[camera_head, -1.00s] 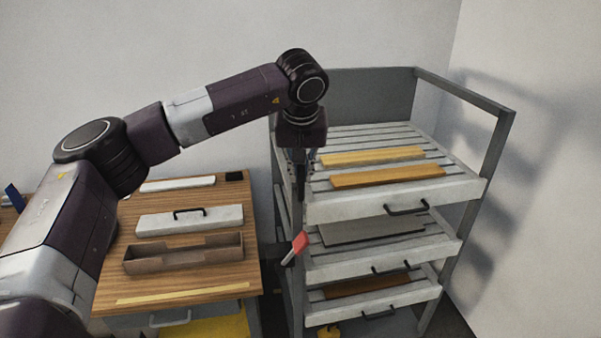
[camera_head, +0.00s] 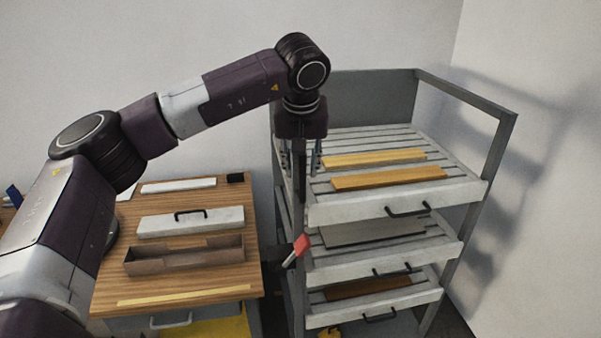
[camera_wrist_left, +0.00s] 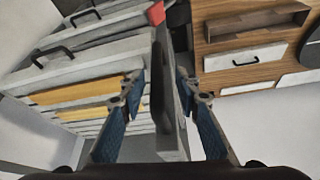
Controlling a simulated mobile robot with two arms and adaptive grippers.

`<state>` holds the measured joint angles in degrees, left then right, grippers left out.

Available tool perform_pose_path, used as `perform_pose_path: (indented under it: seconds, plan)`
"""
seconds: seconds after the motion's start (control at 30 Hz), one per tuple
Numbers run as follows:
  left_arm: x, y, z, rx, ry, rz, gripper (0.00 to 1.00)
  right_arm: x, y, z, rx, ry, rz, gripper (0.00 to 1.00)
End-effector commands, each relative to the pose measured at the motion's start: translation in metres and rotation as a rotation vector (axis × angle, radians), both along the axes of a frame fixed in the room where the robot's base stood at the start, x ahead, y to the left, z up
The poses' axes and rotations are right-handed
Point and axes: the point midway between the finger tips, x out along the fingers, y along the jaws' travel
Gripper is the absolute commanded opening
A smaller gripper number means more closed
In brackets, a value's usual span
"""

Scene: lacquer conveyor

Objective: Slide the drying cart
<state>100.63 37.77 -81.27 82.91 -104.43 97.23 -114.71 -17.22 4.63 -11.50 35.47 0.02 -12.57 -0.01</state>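The drying cart (camera_head: 465,100) is a grey frame with several slatted pull-out trays, standing right of the wooden table. My left gripper (camera_head: 301,168) points down at the cart's left front post (camera_head: 299,205). In the left wrist view, the left gripper's two fingers (camera_wrist_left: 158,88) are spread, with the grey post (camera_wrist_left: 167,110) between them. Gaps show beside the post, so the gripper looks open around it; contact is not clear. A red-tipped lever (camera_head: 301,245) sticks out at the post lower down. My right gripper is not in view.
Yellow-brown strips (camera_head: 388,178) lie on the top tray (camera_head: 335,209). The wooden table (camera_head: 190,275) at left holds a brown open box (camera_head: 185,262) and a white handled block (camera_head: 190,221). Walls stand behind and to the right of the cart.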

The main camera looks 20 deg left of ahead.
Motion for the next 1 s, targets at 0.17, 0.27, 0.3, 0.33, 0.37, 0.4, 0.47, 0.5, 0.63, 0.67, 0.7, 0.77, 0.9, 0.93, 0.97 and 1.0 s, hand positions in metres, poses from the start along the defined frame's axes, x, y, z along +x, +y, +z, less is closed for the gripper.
perform_pose_path:
  seconds: [0.17,0.27,0.3,0.33,0.37,0.4,0.47,0.5,0.63,0.67,0.7,0.77,0.9,0.93,0.97,1.0]
  plan:
    - [-0.014,-0.005,0.039,-0.001,-0.005,0.000,0.30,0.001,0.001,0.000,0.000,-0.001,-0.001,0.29]
    - [-0.021,-0.007,0.056,0.000,-0.003,0.001,0.30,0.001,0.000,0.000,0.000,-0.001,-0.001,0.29]
    - [-0.024,-0.008,0.062,0.000,-0.002,0.001,0.30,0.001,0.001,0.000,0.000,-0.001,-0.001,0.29]
    - [-0.025,-0.008,0.066,0.000,-0.003,0.001,0.30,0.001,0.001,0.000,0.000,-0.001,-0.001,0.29]
    - [-0.026,-0.009,0.070,0.000,-0.003,0.002,0.30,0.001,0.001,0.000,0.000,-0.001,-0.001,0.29]
    - [-0.028,-0.009,0.074,0.000,-0.002,0.002,0.30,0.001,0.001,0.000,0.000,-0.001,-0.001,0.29]
    - [-0.030,-0.010,0.078,0.000,-0.001,0.002,0.30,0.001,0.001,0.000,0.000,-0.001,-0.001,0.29]
    - [-0.031,-0.010,0.080,-0.001,0.000,0.002,0.30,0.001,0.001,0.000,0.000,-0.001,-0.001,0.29]
    - [-0.033,-0.010,0.083,0.000,0.000,0.002,0.30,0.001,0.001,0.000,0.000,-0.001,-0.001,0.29]
    - [-0.033,-0.010,0.083,0.000,0.000,0.002,0.30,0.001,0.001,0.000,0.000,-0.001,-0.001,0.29]
    - [-0.033,-0.010,0.083,0.000,0.000,0.002,0.30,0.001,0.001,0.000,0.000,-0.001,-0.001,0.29]
    - [-0.033,-0.010,0.083,0.000,0.000,0.002,0.30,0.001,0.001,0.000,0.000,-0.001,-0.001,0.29]
    - [-0.032,-0.010,0.083,0.000,0.000,0.002,0.30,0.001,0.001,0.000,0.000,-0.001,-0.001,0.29]
    - [-0.032,-0.010,0.083,0.000,0.000,0.002,0.30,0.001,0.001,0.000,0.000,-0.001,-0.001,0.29]
    - [-0.032,-0.010,0.083,0.000,0.000,0.002,0.30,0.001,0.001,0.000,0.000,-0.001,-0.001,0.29]
    - [-0.032,-0.010,0.083,0.000,0.000,0.002,0.30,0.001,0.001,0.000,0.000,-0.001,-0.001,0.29]
